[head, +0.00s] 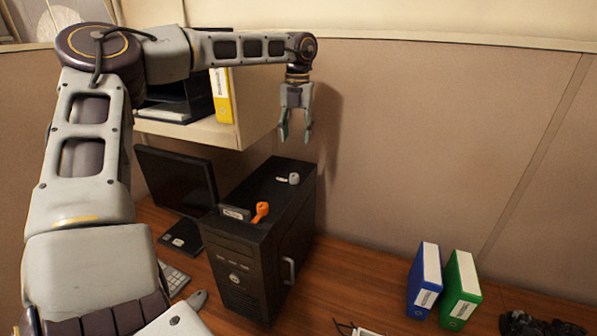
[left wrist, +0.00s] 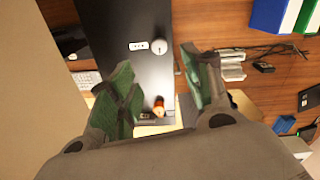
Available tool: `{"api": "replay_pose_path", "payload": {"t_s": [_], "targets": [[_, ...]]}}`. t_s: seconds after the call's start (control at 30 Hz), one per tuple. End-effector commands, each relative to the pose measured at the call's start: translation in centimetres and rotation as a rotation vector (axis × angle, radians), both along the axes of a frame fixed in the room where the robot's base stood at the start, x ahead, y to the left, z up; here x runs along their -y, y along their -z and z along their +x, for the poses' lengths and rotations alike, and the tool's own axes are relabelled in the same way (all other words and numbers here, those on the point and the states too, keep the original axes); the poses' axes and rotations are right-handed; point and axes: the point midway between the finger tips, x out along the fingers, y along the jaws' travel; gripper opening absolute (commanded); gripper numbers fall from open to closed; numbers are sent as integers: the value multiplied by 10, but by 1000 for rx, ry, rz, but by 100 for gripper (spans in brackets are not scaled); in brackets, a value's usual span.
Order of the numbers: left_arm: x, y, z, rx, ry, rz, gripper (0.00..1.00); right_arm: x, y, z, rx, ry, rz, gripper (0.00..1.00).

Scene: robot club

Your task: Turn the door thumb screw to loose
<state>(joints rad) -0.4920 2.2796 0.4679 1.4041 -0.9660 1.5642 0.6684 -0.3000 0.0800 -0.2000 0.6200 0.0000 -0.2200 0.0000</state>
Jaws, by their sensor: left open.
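A black computer tower (head: 265,235) stands on the wooden desk, with a pale handle (head: 288,270) on its side panel. A small grey knob (head: 294,178) sits on the tower's top near the back, beside a small white label (head: 281,180); I take it to be the door thumb screw, but its setting is too small to read. It also shows in the left wrist view (left wrist: 159,46). My left gripper (head: 296,128) is open and empty, pointing down above the back of the tower, apart from the knob. Its green-padded fingers (left wrist: 158,75) frame the tower's top. My right gripper is not in view.
An orange object (head: 262,211) and a small dark box (head: 235,213) sit near the tower's front top edge. A shelf (head: 255,105) with a yellow binder (head: 221,95) hangs left of the gripper. The partition wall is close behind. Blue (head: 423,280) and green (head: 460,290) binders stand right.

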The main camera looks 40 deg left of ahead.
Motion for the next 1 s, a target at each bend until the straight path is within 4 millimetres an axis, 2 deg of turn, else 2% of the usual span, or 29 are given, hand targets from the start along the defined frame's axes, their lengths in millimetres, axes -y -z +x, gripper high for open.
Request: {"api": "replay_pose_path", "payload": {"t_s": [0.33, 0.53, 0.77, 1.0], "targets": [[0, 1, 0, 0, 0, 0, 49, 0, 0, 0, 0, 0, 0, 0], [0, 10, 0, -2, 0, 0, 49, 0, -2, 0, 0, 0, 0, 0], [-1, 33, -1, -3, 0, -1, 49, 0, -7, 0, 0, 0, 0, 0], [-2, 65, -2, -4, 1, -1, 49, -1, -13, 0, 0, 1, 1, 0]]}}
